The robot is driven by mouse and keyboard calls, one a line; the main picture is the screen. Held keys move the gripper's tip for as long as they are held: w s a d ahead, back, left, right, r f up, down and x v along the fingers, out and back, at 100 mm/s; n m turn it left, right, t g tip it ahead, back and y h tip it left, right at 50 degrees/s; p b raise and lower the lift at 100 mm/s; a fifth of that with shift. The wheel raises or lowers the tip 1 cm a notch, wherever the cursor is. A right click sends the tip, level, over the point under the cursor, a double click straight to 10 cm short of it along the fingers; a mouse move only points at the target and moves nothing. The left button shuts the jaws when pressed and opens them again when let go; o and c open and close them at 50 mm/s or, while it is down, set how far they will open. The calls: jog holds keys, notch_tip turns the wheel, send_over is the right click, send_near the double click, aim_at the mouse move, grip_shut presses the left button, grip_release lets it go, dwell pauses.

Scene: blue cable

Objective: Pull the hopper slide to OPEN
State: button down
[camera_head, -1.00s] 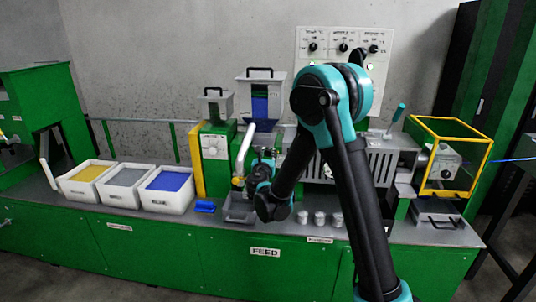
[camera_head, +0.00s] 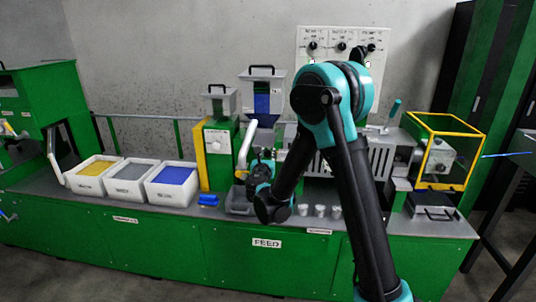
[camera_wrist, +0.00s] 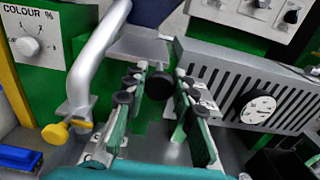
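The hopper (camera_head: 262,92) is a clear-fronted bin with blue material inside and a dark top handle; it stands behind my arm in the head view. In the wrist view a round black knob (camera_wrist: 160,84) sits in front of a flat grey plate (camera_wrist: 140,46), which looks like the slide. My gripper (camera_wrist: 161,76) has its two green fingers around this knob, with the tips close against both sides. Exact contact is hard to see. My wrist hides the knob in the head view. No OPEN mark is readable.
A bent grey pipe (camera_wrist: 92,60) with a yellow knob (camera_wrist: 56,132) stands close left of my fingers. A slotted grey housing (camera_wrist: 255,90) with a white dial is close on the right. Several white cups (camera_head: 319,211) stand along the bench front.

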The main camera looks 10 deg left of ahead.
jog(key=c, duration=1.2)
grip_release()
jog(key=shift+s, duration=0.25)
jog(key=s, duration=1.2)
jog(key=shift+a, duration=0.2)
jog(key=s+d+f+m+g+h, duration=0.1)
jog(key=s+d+f+m+g, duration=0.15)
jog(key=d+m, duration=0.45)
jog(key=s+d+f+m+g+h, duration=0.1)
jog(key=d+f+m+g+h, duration=0.3)
jog(key=d, duration=0.6)
jog(key=s+d+m+g+y, duration=0.1)
jog(key=s+d+m+g, duration=0.1)
jog(key=d+m, duration=0.55)
jog(key=s+d+f+m+g+y, duration=0.1)
jog(key=s+f+m, duration=0.1)
jog(key=s+m, duration=0.3)
jog(key=s+d+f+m+g+y, duration=0.2)
jog(key=s+f+m, duration=0.1)
jog(key=s+m, duration=0.3)
jog(key=s+d+f+m+g+y, duration=0.1)
jog(key=s+d+f+m+g, duration=0.1)
jog(key=s+m, duration=0.4)
jog(key=shift+s+d+f+y, duration=0.1)
jog(key=shift+s+f+y, duration=0.05)
jog(key=shift+s, duration=0.3)
jog(key=shift+s+f+y, duration=0.1)
jog(key=shift+s+y, duration=0.05)
jog(key=shift+s, duration=0.3)
